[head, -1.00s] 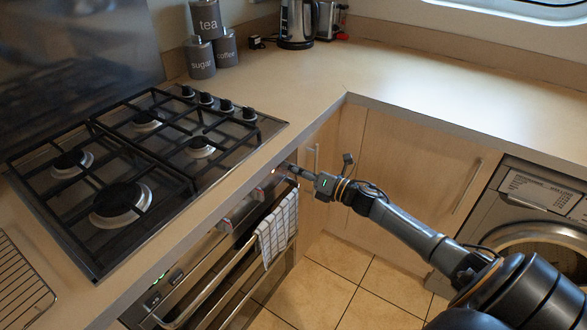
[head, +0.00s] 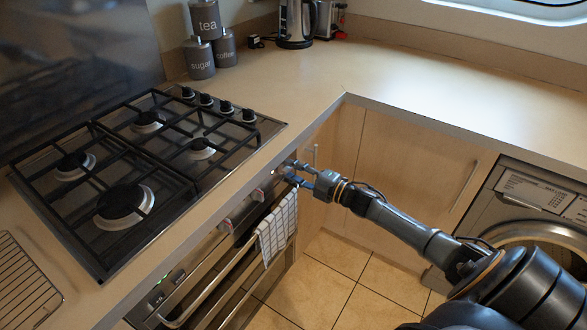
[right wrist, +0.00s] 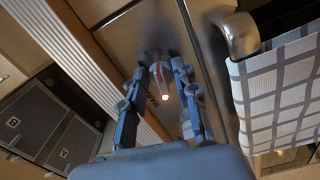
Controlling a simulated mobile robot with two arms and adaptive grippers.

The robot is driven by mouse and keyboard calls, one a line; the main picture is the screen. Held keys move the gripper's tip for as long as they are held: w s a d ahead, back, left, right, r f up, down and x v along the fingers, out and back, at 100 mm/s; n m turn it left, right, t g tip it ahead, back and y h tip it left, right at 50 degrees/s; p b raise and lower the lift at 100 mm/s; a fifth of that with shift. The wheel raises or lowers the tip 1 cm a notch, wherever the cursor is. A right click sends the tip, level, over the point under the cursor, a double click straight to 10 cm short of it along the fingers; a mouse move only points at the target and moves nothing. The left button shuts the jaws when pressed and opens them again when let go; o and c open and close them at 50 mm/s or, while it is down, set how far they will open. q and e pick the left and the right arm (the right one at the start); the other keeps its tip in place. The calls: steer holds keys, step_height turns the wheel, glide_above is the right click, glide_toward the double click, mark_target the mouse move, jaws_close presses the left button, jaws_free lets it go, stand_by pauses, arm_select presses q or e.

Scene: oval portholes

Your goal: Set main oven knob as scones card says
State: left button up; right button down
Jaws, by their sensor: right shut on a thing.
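My right gripper (head: 293,172) is at the right end of the oven's front panel, below the counter edge. In the right wrist view its two fingers (right wrist: 162,85) are closed on the sides of a silver knob (right wrist: 159,72) with a red mark. A small light glows by the knob. In the head view the fingers largely hide this knob. Two more knobs, a middle one (head: 258,195) and a left one (head: 226,225), sit farther along the panel. No scones card shows. My left gripper is out of view.
A checked towel (head: 277,228) hangs on the oven door rail (head: 215,287) close below the gripper. The hob (head: 140,165) is above the panel. Canisters (head: 198,58) and a kettle (head: 296,22) stand at the back. The right-hand counter is clear.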

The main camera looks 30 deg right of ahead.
steer(key=m+p, duration=0.1)
steer(key=m, duration=0.2)
steer(key=shift+f+m, duration=0.1)
steer(key=shift+m, duration=0.3)
steer(key=m, duration=0.3)
steer(key=m+p, duration=0.1)
steer(key=m, duration=0.6)
steer(key=shift+s+a+f+p, duration=0.1)
steer(key=shift+a+f+p, duration=0.2)
steer(key=c, duration=1)
jaws_free()
steer(key=v, duration=1.2)
